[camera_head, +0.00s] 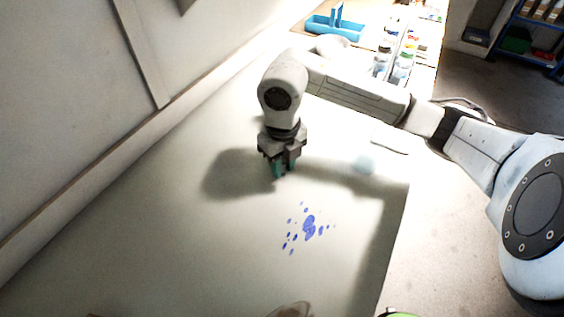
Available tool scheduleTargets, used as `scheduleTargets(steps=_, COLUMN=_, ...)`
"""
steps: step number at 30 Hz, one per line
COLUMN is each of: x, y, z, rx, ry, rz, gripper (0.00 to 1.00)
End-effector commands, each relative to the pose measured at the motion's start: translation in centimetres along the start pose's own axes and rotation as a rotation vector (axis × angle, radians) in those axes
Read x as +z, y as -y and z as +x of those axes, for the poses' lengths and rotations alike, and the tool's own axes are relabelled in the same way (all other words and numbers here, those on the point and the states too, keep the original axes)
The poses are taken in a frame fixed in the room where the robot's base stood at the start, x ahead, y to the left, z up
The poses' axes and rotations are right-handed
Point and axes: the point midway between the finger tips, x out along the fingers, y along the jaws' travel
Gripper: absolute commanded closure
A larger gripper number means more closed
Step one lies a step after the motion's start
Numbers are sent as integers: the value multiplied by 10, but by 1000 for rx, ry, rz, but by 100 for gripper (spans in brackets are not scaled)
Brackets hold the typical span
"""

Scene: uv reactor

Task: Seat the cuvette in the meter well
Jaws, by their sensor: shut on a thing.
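My gripper (280,172) points down over the pale tabletop, left of the picture's middle, with teal fingertips close together. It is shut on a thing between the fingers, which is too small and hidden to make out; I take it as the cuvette. I cannot tell how it is tilted. No meter with a well can be clearly picked out. A faint, pale bluish patch (365,163) shows on the table to the right of the gripper; I cannot tell what it is.
Blue splashes (309,228) mark the pale table (180,240) in front of the gripper. A blue caddy (335,28) and several bottles (403,66) stand at the back. A wall (70,100) bounds the left. A green thing (399,313) is cut off at the bottom edge.

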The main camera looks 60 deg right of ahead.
Motion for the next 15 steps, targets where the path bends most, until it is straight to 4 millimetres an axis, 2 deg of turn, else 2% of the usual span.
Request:
scheduleTargets(steps=10, x=0, y=0, z=-7, rx=-2, ry=2, rz=-1, gripper=100)
scheduleTargets(steps=15, x=1, y=0, z=-31, rx=-5, ry=5, rz=-5, gripper=100)
